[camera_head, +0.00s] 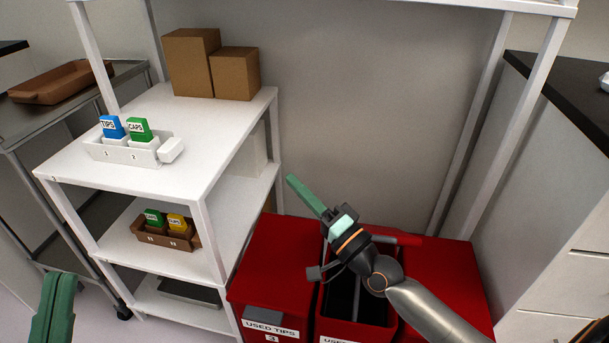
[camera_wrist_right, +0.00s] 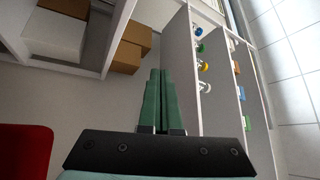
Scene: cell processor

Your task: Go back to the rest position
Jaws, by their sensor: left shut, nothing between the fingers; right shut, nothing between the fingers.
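My right gripper (camera_head: 293,183) is raised above the red bins in the head view, its green fingers pointing up and to the left. In the right wrist view its two fingers (camera_wrist_right: 158,76) lie together, shut, with nothing between them. My left gripper (camera_head: 54,304) shows only as green fingers at the lower left edge of the head view. It is shut and empty, and the rest of that arm is out of view.
A white shelf (camera_head: 75,165) holds a rack (camera_head: 128,152) with blue and green boxes, and two cardboard boxes (camera_head: 192,62). A red used-tips bin (camera_head: 272,262) and an open red bin (camera_head: 350,329) stand below my right arm. A dark-topped counter (camera_head: 560,90) is at right.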

